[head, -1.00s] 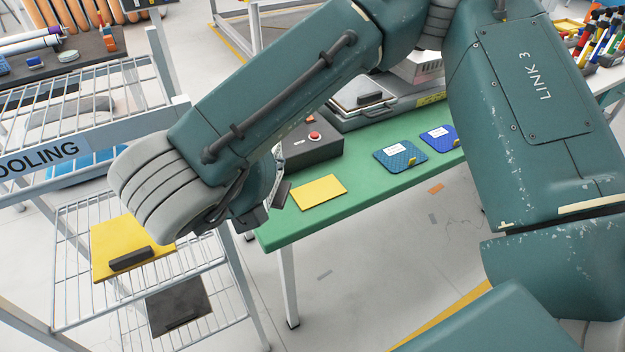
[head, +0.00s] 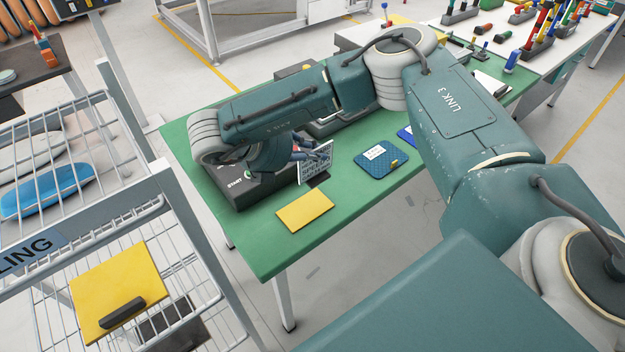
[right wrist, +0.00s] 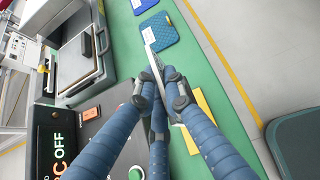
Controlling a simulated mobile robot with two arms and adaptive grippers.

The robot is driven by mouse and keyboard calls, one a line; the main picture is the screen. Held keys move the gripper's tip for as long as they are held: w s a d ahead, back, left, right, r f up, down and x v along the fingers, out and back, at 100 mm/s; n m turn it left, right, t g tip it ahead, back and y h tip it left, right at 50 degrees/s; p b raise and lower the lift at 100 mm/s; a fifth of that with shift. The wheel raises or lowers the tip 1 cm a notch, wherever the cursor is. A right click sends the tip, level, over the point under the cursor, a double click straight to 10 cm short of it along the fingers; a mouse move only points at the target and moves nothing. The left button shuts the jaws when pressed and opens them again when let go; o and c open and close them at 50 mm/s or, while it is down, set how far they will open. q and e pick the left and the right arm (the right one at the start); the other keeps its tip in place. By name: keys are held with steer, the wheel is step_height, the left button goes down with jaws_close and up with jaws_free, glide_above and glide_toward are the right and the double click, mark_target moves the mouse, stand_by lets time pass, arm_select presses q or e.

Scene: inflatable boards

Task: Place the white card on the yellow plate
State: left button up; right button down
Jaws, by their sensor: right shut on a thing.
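The white card (head: 315,161) has dark print and stands on edge in my right gripper (head: 308,150), which is shut on it. In the right wrist view, my right gripper (right wrist: 165,92) pinches the card (right wrist: 152,62), seen nearly edge-on. A yellow plate (head: 305,211) lies flat and bare on the green table, in front of and below the card. In the right wrist view, the plate (right wrist: 203,102) is partly hidden behind the fingers. The card appears raised above the table, apart from the plate. My left gripper is not in view.
A dark button box (head: 245,187) stands left of the card. A blue textured board (head: 381,160) lies to the right. Another yellow plate (head: 112,283) with a black handle is on the wire rack (head: 205,240). Green table (head: 258,248) surface is clear around the near plate.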

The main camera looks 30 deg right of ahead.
mark_target(315, 173)
step_height(315, 173, down, 6)
steer(key=shift+f, duration=0.4)
step_height(315, 173, down, 2)
steer(key=shift+f+b, duration=0.2)
steer(key=shift+b, duration=0.15)
steer(key=shift+f, duration=0.35)
steer(key=shift+w, duration=0.1)
steer(key=shift+f+b, duration=0.25)
steer(key=shift+b, duration=0.05)
steer(key=c, duration=1.8)
jaws_free()
steer(key=shift+r, duration=0.1)
steer(key=shift+c, duration=0.2)
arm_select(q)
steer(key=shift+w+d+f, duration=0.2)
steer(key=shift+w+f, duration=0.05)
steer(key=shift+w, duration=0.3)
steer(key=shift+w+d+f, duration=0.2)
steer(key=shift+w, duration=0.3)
